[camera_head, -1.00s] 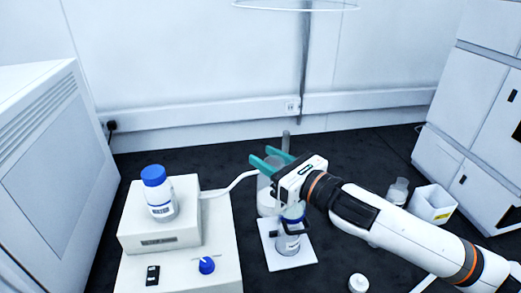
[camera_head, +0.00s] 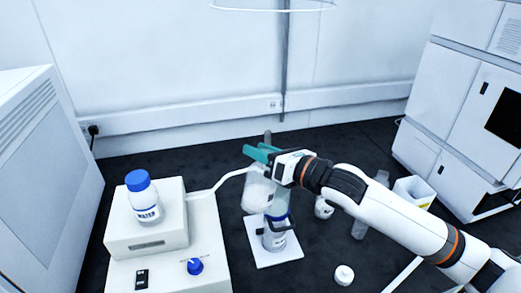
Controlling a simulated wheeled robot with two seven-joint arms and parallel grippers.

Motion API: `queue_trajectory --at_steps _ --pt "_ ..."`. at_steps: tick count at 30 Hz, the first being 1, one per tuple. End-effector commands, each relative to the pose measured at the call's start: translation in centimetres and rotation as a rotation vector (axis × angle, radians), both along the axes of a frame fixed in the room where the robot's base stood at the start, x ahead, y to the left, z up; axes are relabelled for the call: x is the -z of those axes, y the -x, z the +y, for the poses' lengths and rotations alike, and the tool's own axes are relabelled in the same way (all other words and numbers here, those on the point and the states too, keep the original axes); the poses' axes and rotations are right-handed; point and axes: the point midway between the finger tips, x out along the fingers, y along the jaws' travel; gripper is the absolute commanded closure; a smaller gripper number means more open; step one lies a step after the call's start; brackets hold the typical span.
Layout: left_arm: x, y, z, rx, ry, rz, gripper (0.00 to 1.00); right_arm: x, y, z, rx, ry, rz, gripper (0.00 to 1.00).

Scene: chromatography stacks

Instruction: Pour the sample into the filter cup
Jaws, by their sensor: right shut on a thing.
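My right gripper (camera_head: 262,154), with teal fingers, is shut on a whitish translucent container (camera_head: 257,191) that hangs below the fingers and looks tilted. The fingers partly hide its top. Just right of it, the clear filter cup (camera_head: 279,203) stands upright on a bottle with a blue collar (camera_head: 274,238). The bottle stands on a white plate (camera_head: 262,261). The container overlaps the cup's left side in the picture; I cannot tell whether they touch. The sample liquid cannot be made out. My left gripper is not in view.
A blue-capped WATER bottle (camera_head: 143,199) stands on a white pump box (camera_head: 122,249) at left, with a pale hose (camera_head: 226,181). A small white jar (camera_head: 344,275) is in front. A small bottle (camera_head: 324,208) and a white bin (camera_head: 413,191) are at right.

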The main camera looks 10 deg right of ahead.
Motion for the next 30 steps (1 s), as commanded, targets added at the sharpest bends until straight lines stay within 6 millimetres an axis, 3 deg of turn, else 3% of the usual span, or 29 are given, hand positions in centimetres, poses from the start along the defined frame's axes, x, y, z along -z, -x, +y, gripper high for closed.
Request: queue_trajectory --at_steps 30 --pt "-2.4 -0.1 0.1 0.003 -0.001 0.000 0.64 0.4 -1.0 -0.9 0.000 -0.122 0.131 1.00"
